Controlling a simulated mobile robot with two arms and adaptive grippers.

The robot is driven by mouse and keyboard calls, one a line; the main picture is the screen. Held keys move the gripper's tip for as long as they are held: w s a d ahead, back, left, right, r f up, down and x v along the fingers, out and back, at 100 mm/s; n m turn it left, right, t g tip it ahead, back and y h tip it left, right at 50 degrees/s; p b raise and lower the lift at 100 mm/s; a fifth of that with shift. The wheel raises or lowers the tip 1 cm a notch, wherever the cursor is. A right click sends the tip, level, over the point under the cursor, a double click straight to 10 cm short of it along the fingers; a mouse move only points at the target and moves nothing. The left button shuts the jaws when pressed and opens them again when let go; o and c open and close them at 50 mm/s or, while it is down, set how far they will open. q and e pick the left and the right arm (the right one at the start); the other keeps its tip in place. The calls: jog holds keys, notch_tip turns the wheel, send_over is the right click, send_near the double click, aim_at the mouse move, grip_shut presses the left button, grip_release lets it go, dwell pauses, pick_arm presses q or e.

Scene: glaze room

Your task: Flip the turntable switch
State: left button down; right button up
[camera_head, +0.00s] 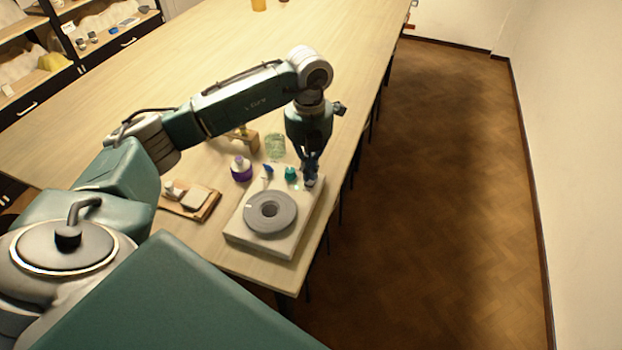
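The turntable is a pale square base (261,240) with a grey round disc (270,212) on top, at the near right part of the long wooden table. My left gripper (311,180) points down at the back right corner of the base, with its fingertips at or just above the surface. The fingers look close together, but they are too small and dark to tell whether they are open or shut. No switch can be made out clearly; the gripper covers that corner. My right gripper is not in view.
A blue piece (267,170) and a teal piece (291,173) are at the base's back edge. A purple bottle (241,169), a wooden tray (206,211) and a greenish glass item (275,146) are close by. Shelves (60,75) stand far left. Open floor (430,200) lies right.

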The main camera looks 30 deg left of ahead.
aim_at(309, 183)
pick_arm(q)
jog(key=shift+s+f+b, duration=0.1)
jog(key=shift+f+b, duration=0.8)
jog(key=shift+f, duration=0.3)
dwell(0.7)
jog(key=shift+r+p, duration=0.6)
jog(key=shift+r, duration=0.2)
jog(key=shift+r+p, duration=1.65)
jog(key=shift+r, duration=1.1)
jog(key=shift+f, duration=0.15)
